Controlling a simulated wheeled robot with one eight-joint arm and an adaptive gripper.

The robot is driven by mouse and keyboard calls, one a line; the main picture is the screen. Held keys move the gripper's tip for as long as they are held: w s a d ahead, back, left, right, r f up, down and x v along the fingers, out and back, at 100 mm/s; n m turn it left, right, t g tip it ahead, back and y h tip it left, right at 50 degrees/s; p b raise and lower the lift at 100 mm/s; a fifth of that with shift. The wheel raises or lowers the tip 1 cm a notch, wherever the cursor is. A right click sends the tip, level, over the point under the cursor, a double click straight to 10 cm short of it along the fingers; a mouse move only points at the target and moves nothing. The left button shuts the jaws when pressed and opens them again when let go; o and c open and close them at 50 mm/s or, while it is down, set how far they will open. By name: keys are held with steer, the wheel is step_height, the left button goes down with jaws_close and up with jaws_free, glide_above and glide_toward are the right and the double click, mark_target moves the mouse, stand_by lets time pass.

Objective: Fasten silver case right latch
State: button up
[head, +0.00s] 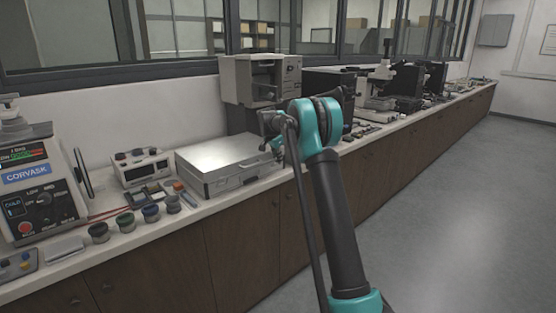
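The silver case (228,160) lies flat on the counter with its lid down. Its front side faces the aisle and has a handle (249,181) near the middle. The latches are too small to make out, so I cannot tell how the right latch stands. My arm rises in front of the counter and bends over toward the case's right end. My gripper (277,146) is by the case's far right corner, partly hidden by my own arm. Its fingers are too small and dark to read, and I cannot tell whether it touches the case.
A mounting press (40,190) stands at the left, with several small round jars (150,213) and a white meter (141,167) between it and the case. A beige boxy machine (262,80) stands behind the case. Microscopes (380,78) line the counter to the right. The aisle floor is clear.

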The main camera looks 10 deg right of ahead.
steer(key=shift+o, duration=1.1)
steer(key=shift+w+d, duration=0.15)
steer(key=shift+d, duration=0.25)
steer(key=shift+a, duration=0.2)
steer(key=v, duration=0.8)
steer(key=shift+d, duration=0.15)
steer(key=s+d+f+n+y, duration=0.1)
steer(key=s+f, duration=0.5)
steer(key=s, duration=1.2)
steer(key=s+d+f+n, duration=0.3)
steer(key=s+f+n, duration=0.3)
steer(key=s, duration=1.2)
steer(key=s+d+f+n+y, duration=0.1)
steer(key=s+d+f+n, duration=0.2)
steer(key=s, duration=1.6)
step_height(320, 180, down, 3)
steer(key=shift+f+n+y, duration=0.2)
steer(key=shift+n+y, duration=0.1)
steer(key=shift+n, duration=0.3)
steer(key=shift+s+d, duration=0.1)
steer(key=shift+s, duration=0.05)
